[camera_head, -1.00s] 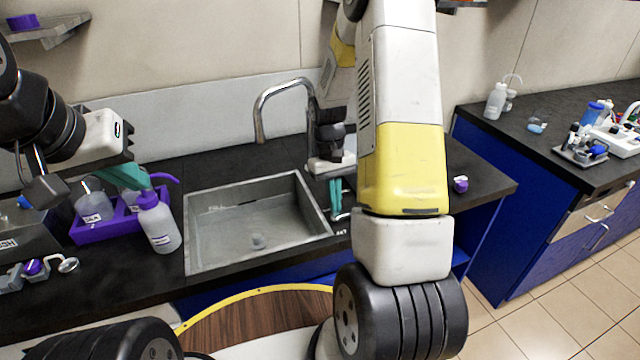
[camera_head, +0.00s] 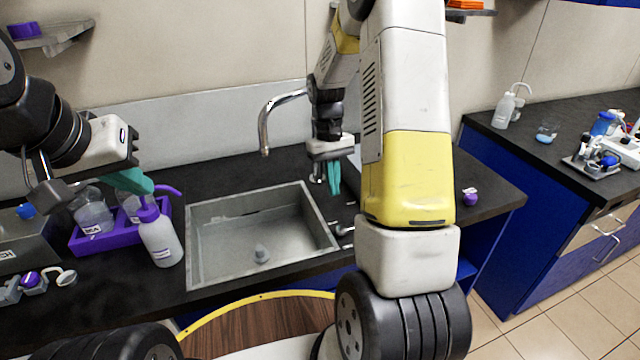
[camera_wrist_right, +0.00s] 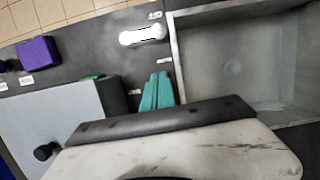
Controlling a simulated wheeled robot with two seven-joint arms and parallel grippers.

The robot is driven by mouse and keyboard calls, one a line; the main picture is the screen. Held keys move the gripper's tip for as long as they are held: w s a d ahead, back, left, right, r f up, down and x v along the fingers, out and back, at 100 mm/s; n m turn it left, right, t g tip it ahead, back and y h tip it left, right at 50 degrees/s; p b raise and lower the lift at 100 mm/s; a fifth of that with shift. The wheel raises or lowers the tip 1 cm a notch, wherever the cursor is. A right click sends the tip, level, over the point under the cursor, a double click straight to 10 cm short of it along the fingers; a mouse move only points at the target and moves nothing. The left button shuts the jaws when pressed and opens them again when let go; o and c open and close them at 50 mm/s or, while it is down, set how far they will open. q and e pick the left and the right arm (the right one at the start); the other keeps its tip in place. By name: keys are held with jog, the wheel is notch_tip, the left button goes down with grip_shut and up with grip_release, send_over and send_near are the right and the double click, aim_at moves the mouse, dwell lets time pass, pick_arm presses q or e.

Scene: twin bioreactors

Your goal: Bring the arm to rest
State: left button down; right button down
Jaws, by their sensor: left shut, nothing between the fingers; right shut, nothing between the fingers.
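My right gripper (camera_head: 334,178) has teal fingers pressed together and points down beside the right rim of the sink (camera_head: 190,235). It is empty. Its fingers also show in the right wrist view (camera_wrist_right: 157,92), above the dark counter between the sink (camera_wrist_right: 235,65) and a grey box. My right arm's white and yellow links cross the middle of the head view and hide part of the counter. My left gripper (camera_head: 130,181) is shut and empty at the left, over the purple rack, with its teal fingertips close to the nozzle of a wash bottle. I cannot tell whether they touch.
The white wash bottle (camera_head: 160,238) with purple cap stands beside the purple rack (camera_head: 92,242). A curved faucet (camera_head: 265,125) rises behind the sink. A grey box (camera_wrist_right: 50,125) is close to my right gripper. A small purple item (camera_head: 470,197) lies on the right counter.

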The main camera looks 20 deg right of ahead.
jog(key=s+a+r+t+y, duration=0.15)
jog(key=s+r, duration=0.25)
jog(key=r, duration=0.5)
jog(key=s+a+r+t, duration=0.3)
jog(key=s+r, duration=0.1)
jog(key=r, duration=0.4)
jog(key=s+a+r+t, duration=0.2)
jog(key=s, duration=0.3)
jog(key=s+a+r+t, duration=0.1)
jog(key=s+r+t, duration=0.1)
jog(key=s, duration=0.3)
jog(key=shift+s+a+r+m+y, duration=0.3)
jog(key=shift+s+a+r+y, duration=0.05)
jog(key=shift+s+y, duration=0.1)
